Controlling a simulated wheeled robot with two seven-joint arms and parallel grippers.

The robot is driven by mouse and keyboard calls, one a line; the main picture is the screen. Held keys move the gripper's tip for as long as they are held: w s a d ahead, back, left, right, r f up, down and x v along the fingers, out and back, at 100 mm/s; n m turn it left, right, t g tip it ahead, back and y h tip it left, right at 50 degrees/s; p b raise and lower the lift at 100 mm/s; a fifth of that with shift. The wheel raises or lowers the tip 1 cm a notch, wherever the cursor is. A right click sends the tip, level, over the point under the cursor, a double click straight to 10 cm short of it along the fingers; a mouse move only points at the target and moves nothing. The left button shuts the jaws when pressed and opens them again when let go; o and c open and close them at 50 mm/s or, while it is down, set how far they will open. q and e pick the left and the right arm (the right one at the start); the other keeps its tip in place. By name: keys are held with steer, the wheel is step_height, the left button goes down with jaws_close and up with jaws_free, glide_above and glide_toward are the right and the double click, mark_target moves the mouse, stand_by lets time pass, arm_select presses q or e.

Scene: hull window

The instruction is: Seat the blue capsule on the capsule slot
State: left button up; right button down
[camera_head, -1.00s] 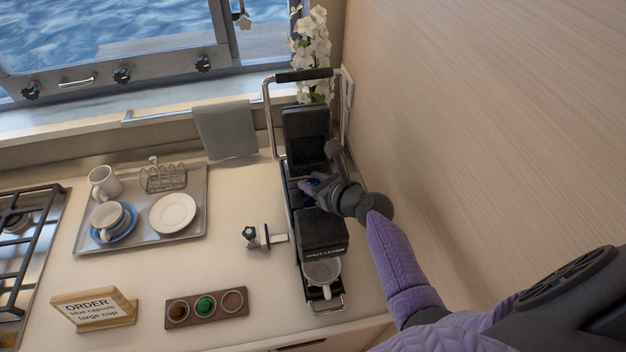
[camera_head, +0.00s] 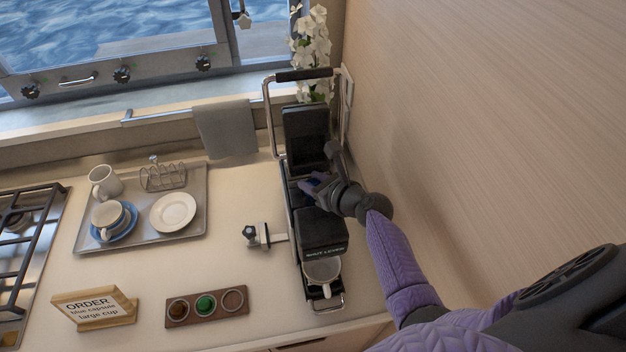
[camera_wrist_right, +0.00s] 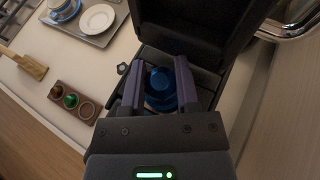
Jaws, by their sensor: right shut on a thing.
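The blue capsule (camera_wrist_right: 160,82) is between the two fingers of my right gripper (camera_wrist_right: 160,88), which is shut on it. In the head view my right gripper (camera_head: 311,184) is over the open middle of the black coffee machine (camera_head: 322,232), and only a little blue of the capsule shows. The capsule slot is mostly hidden under the capsule and fingers; a dark rounded rim (camera_wrist_right: 163,104) shows around the capsule in the wrist view. I cannot tell whether the capsule rests in the slot or is just above it. My left gripper is out of view.
The machine's lever (camera_head: 303,75) is raised at the back. A cup (camera_head: 323,269) stands at its front. A capsule holder (camera_head: 207,307), an order sign (camera_head: 95,308) and a tray (camera_head: 190,232) of dishes are to the left. A wall (camera_head: 480,130) is close on the right.

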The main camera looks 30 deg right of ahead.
steer(key=shift+f+b, duration=0.75)
steer(key=shift+f, duration=0.2)
stand_by(0.3)
steer(key=shift+p, duration=0.3)
stand_by(1.1)
stand_by(0.3)
steer(key=c, duration=0.5)
jaws_free()
steer(key=shift+s, duration=0.1)
steer(key=shift+p+v, duration=1.2)
steer(key=shift+v, duration=0.35)
steer(key=shift+s, duration=0.1)
